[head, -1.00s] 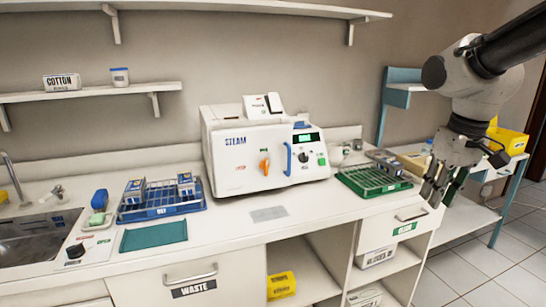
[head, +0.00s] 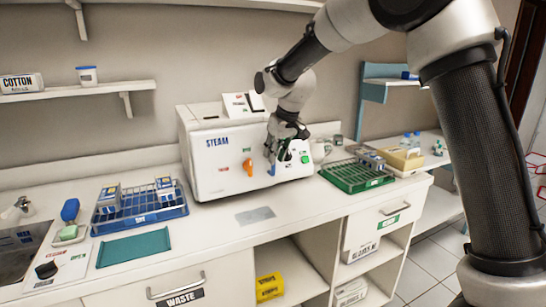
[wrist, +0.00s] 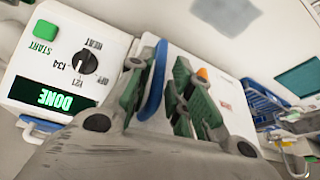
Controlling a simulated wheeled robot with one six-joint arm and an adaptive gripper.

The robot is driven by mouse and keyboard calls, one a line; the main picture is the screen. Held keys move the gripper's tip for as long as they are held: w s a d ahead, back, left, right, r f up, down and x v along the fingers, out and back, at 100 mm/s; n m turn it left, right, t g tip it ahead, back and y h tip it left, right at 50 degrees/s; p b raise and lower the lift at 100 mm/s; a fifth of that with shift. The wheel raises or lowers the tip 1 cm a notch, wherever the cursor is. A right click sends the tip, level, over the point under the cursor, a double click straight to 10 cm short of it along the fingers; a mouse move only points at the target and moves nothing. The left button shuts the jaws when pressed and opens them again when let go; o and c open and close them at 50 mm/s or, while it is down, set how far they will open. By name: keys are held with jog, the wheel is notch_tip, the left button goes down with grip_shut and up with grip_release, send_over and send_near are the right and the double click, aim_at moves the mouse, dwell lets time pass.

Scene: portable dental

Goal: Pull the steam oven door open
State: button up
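The white steam oven (head: 200,120) stands on the counter. Its front door (head: 218,172) looks shut and carries an orange knob (head: 248,167). The blue door handle (head: 271,170) is mostly hidden behind my gripper (head: 279,155) in the head view. In the wrist view, which is upside down, the blue handle (wrist: 155,82) runs between the two fingers of my gripper (wrist: 160,85). The fingers are spread, with a visible gap on the right side of the handle. Contact on the left side is hard to tell. The oven display (wrist: 56,98) reads DONE.
A green rack (head: 345,182) stands to the right. A grey plate (head: 255,215) lies on the otherwise clear counter before the door.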

jog(key=shift+w+a+f, duration=0.1)
jog(key=shift+w+f, duration=0.1)
jog(key=shift+f, duration=0.45)
grip_shut()
